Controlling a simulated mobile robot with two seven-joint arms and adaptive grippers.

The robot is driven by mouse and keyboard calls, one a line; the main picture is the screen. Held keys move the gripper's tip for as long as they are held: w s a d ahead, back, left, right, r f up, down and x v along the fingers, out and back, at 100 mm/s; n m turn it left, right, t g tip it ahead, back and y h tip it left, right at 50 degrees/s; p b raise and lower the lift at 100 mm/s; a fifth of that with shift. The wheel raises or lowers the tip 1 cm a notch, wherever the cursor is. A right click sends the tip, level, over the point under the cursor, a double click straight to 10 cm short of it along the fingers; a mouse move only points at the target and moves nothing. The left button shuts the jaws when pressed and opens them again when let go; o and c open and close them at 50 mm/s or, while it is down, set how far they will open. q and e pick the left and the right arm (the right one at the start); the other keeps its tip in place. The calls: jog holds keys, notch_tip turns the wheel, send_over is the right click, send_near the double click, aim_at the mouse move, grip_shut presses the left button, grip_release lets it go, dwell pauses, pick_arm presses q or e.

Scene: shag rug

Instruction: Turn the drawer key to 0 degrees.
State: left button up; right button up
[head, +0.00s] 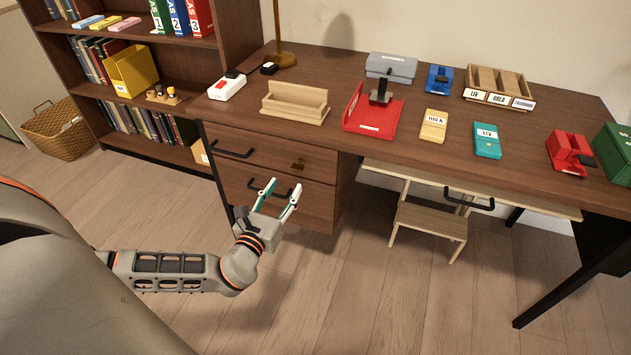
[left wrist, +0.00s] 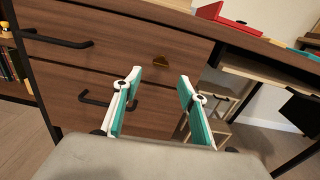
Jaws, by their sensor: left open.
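The drawer key (head: 298,164) is a small brass-brown piece on the right part of the upper drawer front (head: 250,150). It also shows in the left wrist view (left wrist: 161,62), above and between my fingertips. Its exact angle is too small to tell in the head view. My left gripper (head: 281,194) is open and empty, in front of the lower drawer, a little below the key and apart from it. In the left wrist view my gripper (left wrist: 160,82) shows two white and teal fingers spread apart. My right gripper is in neither view.
Black handles sit on the upper drawer (head: 231,150) and lower drawer. The desk top (head: 330,135) overhangs above, with a wooden tray (head: 295,112) and red tray (head: 368,128) near its edge. A wooden stool (head: 432,218) stands to the right. Floor before the drawers is clear.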

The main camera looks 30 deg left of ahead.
aim_at(295, 169)
pick_arm(q)
jog(key=b+x, duration=0.1)
jog(key=x, duration=0.6)
jog(key=shift+r, duration=0.15)
jog(key=shift+w+r+b, duration=0.15)
jog(key=shift+w+b, duration=0.2)
jog(key=shift+w, duration=0.15)
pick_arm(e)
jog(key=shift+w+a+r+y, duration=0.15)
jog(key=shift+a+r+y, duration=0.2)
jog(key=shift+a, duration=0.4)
pick_arm(q)
jog(key=c, duration=1.1)
